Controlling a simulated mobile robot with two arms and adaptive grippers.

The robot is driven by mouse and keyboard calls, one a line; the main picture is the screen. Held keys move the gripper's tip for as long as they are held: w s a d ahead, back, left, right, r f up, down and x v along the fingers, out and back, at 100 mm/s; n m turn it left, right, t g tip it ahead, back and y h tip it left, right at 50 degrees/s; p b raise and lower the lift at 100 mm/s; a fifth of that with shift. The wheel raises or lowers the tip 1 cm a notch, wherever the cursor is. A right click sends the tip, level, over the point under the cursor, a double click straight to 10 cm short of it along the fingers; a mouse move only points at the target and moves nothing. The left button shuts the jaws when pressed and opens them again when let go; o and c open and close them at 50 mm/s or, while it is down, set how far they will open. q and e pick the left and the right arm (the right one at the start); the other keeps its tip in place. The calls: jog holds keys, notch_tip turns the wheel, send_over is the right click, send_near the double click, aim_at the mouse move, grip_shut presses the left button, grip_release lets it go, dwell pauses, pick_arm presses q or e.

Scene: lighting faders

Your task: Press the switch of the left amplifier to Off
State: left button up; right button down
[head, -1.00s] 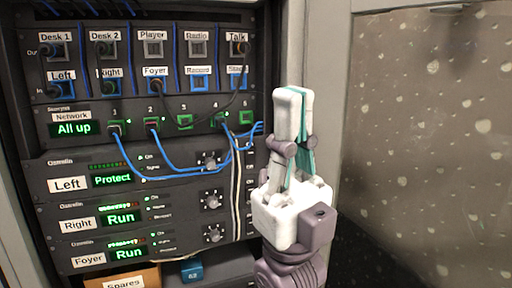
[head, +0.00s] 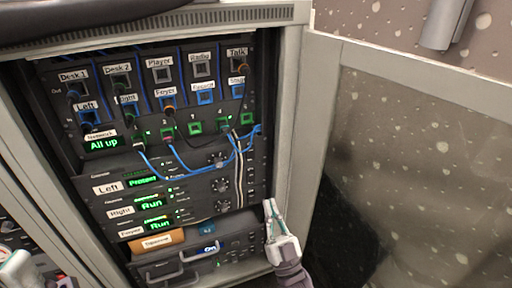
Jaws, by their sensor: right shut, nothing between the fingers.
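The left amplifier (head: 200,180) is the rack unit labelled "Left" (head: 107,188), with a lit green display (head: 142,182) and a round knob (head: 220,185). Small dark controls show at its right end (head: 250,183). They are too small to read, so I cannot tell the switch's position. My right gripper (head: 270,204) is shut and empty, pointing up, in front of the rack's lower right edge, below and right of the left amplifier. A white and teal part of my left gripper (head: 18,268) shows at the bottom left corner; its fingers are not clear.
The "Right" amplifier (head: 185,203) and "Foyer" amplifier sit below. Blue patch cables (head: 190,172) and pale cables hang across the amplifier fronts near the right. An open cabinet door (head: 400,150) stands at the right. A drawer unit with handles (head: 165,274) is at the bottom.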

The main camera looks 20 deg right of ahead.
jog(key=shift+s+d+f, duration=0.25)
jog(key=shift+s+f, duration=0.1)
jog(key=shift+f, duration=0.3)
jog(key=b, duration=0.2)
send_near(252, 152)
notch_tip(252, 152, up, 5)
jog(key=w, duration=0.1)
jog(key=w+f+b, duration=0.1)
jog(key=w, duration=0.1)
jog(key=shift+w, duration=0.85)
